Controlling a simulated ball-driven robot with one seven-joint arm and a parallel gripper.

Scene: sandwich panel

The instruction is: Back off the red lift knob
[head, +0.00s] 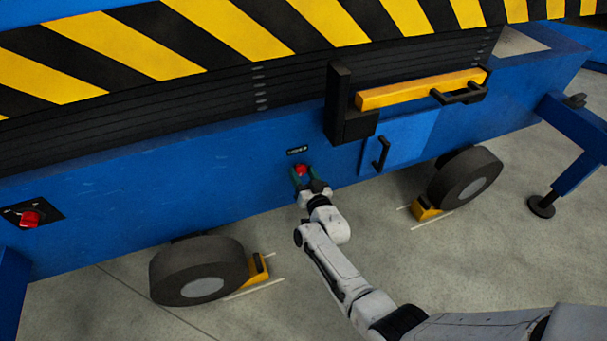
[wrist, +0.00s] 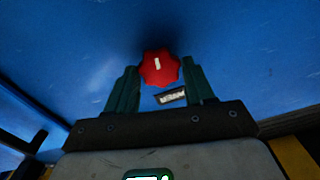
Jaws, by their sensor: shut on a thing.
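The red lift knob (head: 302,169) sits on the blue side panel, below a small dark label. In the wrist view the knob (wrist: 160,68) has a lobed rim and a white pointer mark, nearly upright and slightly tilted. My gripper (head: 302,175) reaches up to the panel with its green fingers on both sides of the knob. In the wrist view my gripper (wrist: 161,76) is shut on the knob, one finger at its left and one at its right. The label (wrist: 171,96) shows between the fingers, too small to read surely.
Another red knob (head: 31,219) is on a black plate at the far left. A yellow bar (head: 410,91) with a black handle is up to the right, above a blue door (head: 400,140) with a handle. Wheels with yellow chocks (head: 258,268) stand below on the grey floor.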

